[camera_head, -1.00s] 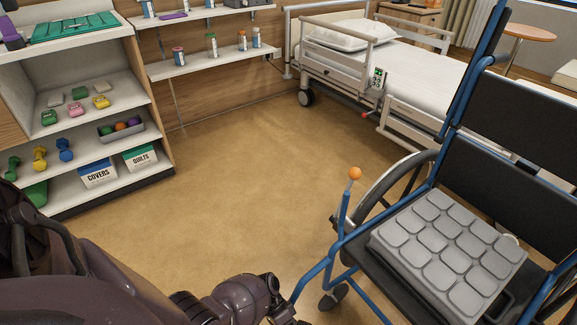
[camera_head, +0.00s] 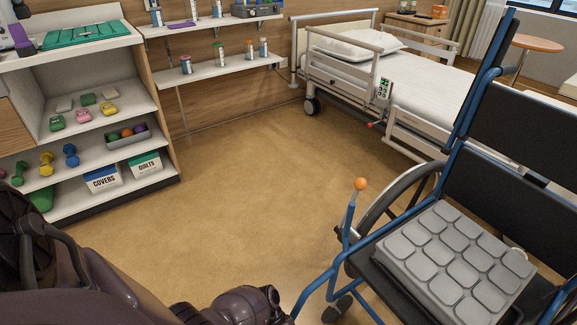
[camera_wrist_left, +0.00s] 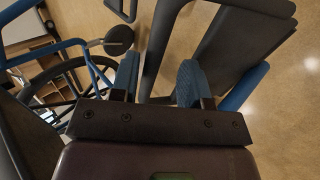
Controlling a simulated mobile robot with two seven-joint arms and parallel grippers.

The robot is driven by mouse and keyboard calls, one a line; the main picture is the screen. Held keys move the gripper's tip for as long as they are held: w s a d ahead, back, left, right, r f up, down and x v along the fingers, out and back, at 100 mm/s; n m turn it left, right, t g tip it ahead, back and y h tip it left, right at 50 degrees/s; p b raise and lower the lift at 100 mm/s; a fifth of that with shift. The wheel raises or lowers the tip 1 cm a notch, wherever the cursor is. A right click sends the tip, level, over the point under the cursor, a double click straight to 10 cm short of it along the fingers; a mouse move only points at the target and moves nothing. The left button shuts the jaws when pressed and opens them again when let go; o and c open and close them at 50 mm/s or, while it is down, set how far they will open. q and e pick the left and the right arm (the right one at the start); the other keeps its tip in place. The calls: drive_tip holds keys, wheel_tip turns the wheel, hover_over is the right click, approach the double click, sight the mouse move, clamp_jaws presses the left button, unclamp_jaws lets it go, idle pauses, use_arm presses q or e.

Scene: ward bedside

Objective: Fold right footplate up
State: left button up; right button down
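The blue-framed wheelchair (camera_head: 352,240) stands at the right in the head view, with a grey padded cushion (camera_head: 455,255) on its seat. Its footplates are out of the head view. My left arm crosses the bottom left there, and its gripper is below the picture. In the left wrist view my left gripper (camera_wrist_left: 158,78) has its two blue fingertips apart. A dark curved bar (camera_wrist_left: 160,35) runs between or behind them; I cannot tell if they touch it. A dark flat panel (camera_wrist_left: 232,48), possibly a footplate, lies at the right beyond the fingers. My right gripper is not in view.
An orange-knobbed lever (camera_head: 360,184) rises beside the wheelchair's wheel (camera_head: 400,195). A bed (camera_head: 420,88) stands behind. Shelves (camera_head: 95,120) with weights and boxes are at the left. The floor (camera_head: 240,190) between is clear.

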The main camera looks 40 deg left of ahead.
use_arm(q)
drive_tip(key=shift+w+r, duration=0.25)
drive_tip(key=shift+w+a+r, duration=0.15)
drive_tip(key=shift+r, duration=0.15)
drive_tip(key=s+p+v, duration=0.1)
drive_tip(key=p+v, duration=0.2)
drive_tip(key=v, duration=0.6)
drive_tip(key=shift+w+a+r, duration=0.15)
drive_tip(key=shift+w+a, duration=0.1)
drive_tip(key=shift+a, duration=0.15)
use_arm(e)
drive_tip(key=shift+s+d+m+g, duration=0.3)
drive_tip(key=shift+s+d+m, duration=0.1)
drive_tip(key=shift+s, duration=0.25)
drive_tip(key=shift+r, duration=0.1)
